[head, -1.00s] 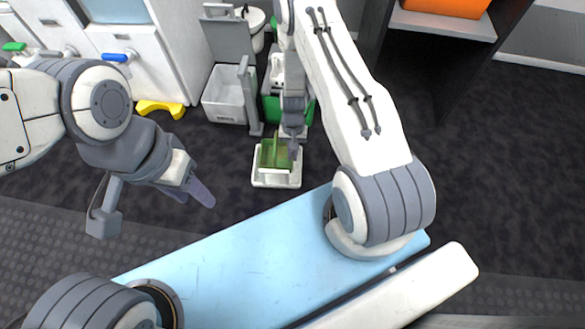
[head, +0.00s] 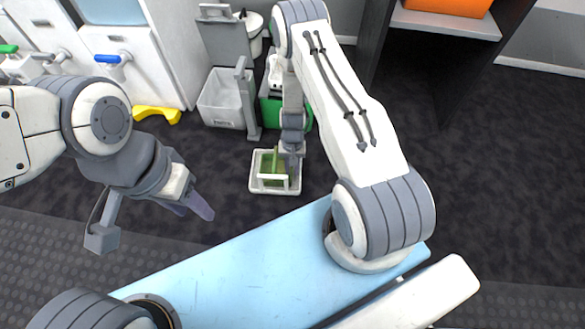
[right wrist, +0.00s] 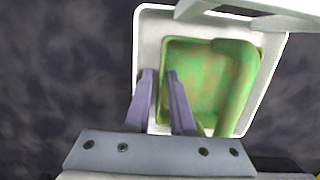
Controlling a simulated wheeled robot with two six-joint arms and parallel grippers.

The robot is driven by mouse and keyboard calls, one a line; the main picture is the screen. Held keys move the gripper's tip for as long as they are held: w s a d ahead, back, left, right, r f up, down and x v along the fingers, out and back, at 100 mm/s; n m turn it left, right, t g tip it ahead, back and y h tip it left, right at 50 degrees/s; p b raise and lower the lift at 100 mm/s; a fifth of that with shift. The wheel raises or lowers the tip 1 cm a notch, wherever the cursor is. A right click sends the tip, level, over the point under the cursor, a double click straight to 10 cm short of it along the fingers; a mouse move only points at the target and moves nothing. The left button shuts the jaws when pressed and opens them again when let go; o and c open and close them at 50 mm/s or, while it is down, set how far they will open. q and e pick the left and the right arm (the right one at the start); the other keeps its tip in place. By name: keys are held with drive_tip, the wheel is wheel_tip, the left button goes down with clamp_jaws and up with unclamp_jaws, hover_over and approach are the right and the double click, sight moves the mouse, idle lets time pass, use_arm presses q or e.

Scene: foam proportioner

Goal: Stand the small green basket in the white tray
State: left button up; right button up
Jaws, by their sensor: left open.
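The small green basket (head: 268,166) stands in the white tray (head: 254,186) on the dark floor, its handle upright. In the right wrist view the basket (right wrist: 195,85) looks upright within the rim of the tray (right wrist: 150,25). My right gripper (right wrist: 160,80) has one finger on each side of the basket's left wall and looks shut on it. In the head view this gripper (head: 290,155) is at the tray's right side, partly hidden by its own arm. My left gripper (head: 160,220) is open and empty, left of the tray.
A white bin (head: 222,100) and a green container (head: 271,108) stand behind the tray. A yellow object (head: 157,114) lies by the white cabinets (head: 140,70). A dark shelf unit (head: 440,60) is at the right. Floor around the tray's front is clear.

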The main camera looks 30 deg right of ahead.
drive_tip(key=shift+r, duration=0.1)
drive_tip(key=w+a+r+n+p, duration=0.1)
drive_tip(key=w+a+r+p, duration=0.2)
drive_tip(key=r, duration=0.8)
drive_tip(key=a+r+n+p, duration=0.25)
drive_tip(key=r+p, duration=0.25)
drive_tip(key=r, duration=0.7)
drive_tip(key=s+a+r+n+t, duration=0.1)
drive_tip(key=s+a+r+n, duration=0.3)
drive_tip(key=a+r, duration=0.7)
drive_tip(key=s+r+n, duration=0.5)
drive_tip(key=s+r, duration=0.9)
drive_tip(key=s, duration=0.4)
drive_tip(key=shift+s+a+r+n+t, duration=0.2)
drive_tip(key=shift+s+a+n+t, duration=0.15)
drive_tip(key=shift+s+a, duration=0.1)
